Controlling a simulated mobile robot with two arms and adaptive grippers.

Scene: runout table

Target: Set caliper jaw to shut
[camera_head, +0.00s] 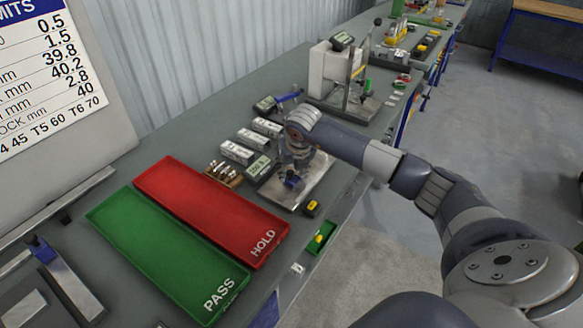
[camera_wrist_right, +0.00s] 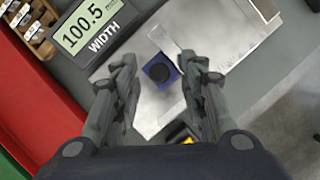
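The caliper station is a bright metal plate (camera_head: 312,188) with a readout marked WIDTH (camera_wrist_right: 95,32) that shows 100.5. A blue block with a round black knob (camera_wrist_right: 160,71) is on the plate; I take it to be the caliper jaw. The block also shows in the head view (camera_head: 292,181). My right gripper (camera_wrist_right: 161,62) points down over the plate, its two fingers apart on either side of the block. I see gaps between fingers and block; height above it is hard to tell. My left gripper is not in view.
A red HOLD tray (camera_head: 205,205) and a green PASS tray (camera_head: 155,245) lie to the left of the station. A small wooden rack of metal parts (camera_head: 223,174) stands close by. A small black and yellow item (camera_head: 312,208) sits near the table's front edge.

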